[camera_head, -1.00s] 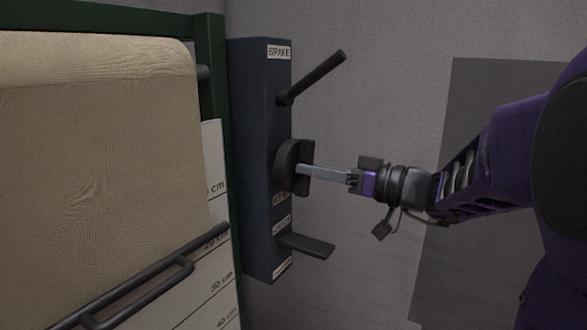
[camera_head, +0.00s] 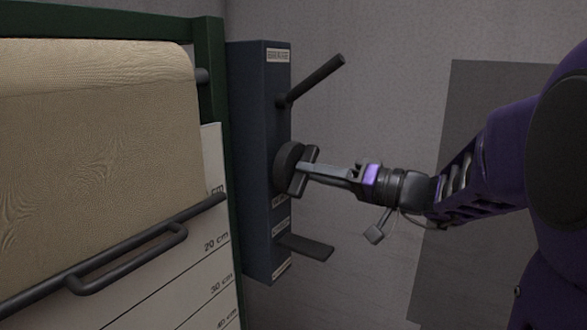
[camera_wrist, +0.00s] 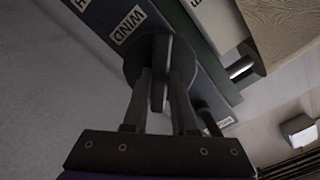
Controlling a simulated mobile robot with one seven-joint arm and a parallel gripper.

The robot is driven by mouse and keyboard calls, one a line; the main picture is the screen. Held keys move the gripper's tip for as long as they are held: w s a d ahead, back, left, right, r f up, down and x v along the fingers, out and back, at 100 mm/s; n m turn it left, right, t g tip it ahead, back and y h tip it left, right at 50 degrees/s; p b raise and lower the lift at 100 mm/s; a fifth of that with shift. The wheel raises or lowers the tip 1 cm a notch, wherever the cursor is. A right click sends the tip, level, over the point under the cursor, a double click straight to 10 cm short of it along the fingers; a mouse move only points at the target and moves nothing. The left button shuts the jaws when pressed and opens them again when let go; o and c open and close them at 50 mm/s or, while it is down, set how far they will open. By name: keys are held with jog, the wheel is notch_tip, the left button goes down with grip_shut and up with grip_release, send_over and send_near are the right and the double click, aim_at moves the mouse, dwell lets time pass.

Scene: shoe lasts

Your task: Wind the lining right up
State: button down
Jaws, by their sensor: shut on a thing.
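The tan lining (camera_head: 95,135) hangs from a roll at the left, in front of a white board (camera_head: 215,265) marked in centimetres. A dark bar with a loop handle (camera_head: 130,262) runs along its lower edge, just above the 20 cm mark. A dark round knob with a raised grip bar (camera_head: 290,168) sits on the blue box. My gripper (camera_head: 303,170) is shut on this grip bar, which is tilted. In the wrist view the fingers (camera_wrist: 160,95) stand either side of the knob's bar, beside a label reading WIND.
The blue control box (camera_head: 262,120) carries a brake lever (camera_head: 318,78) above the knob and a flat dark paddle (camera_head: 308,247) below it. A green frame post (camera_head: 212,80) stands left of the box.

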jog(key=shift+m+p, duration=0.6)
jog(key=shift+m, duration=1.1)
jog(key=m+p, duration=0.1)
jog(key=m, duration=0.2)
jog(key=shift+m+p, duration=0.3)
jog(key=shift+p, duration=0.05)
